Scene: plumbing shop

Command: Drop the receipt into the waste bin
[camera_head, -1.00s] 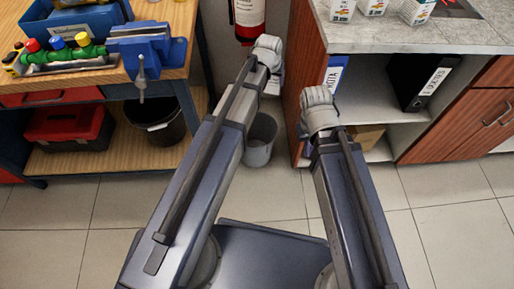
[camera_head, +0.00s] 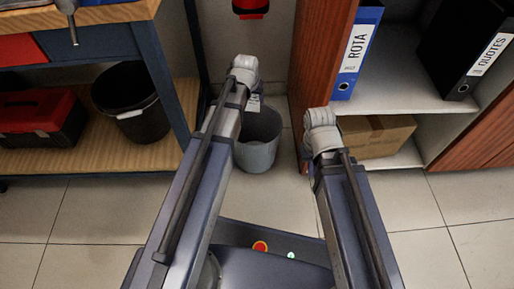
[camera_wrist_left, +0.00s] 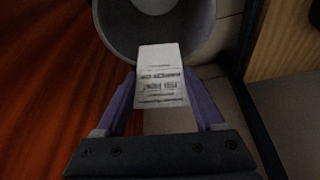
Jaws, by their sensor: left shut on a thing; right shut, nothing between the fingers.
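The receipt (camera_wrist_left: 161,88) is a white printed slip. It is gripped between the fingers of my left gripper (camera_wrist_left: 160,78), and a bit of it shows in the head view (camera_head: 254,103) beside the wrist. The grey waste bin (camera_head: 257,157) stands on the floor below and just right of my left wrist. Its open mouth shows in the left wrist view (camera_wrist_left: 203,40), beyond the receipt's far end; the receipt appears above or near the rim. My right gripper (camera_head: 309,150) is right of the bin, shut and empty, its fingers mostly hidden by the wrist.
A wooden cabinet side (camera_head: 322,60) rises right of the bin, with a shelf holding a blue binder (camera_head: 355,50) and cardboard box (camera_head: 375,137). A workbench leg (camera_head: 165,80) stands left, with a black bucket (camera_head: 130,105) and red toolbox (camera_head: 40,125) on its lower shelf. Tiled floor is open in front.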

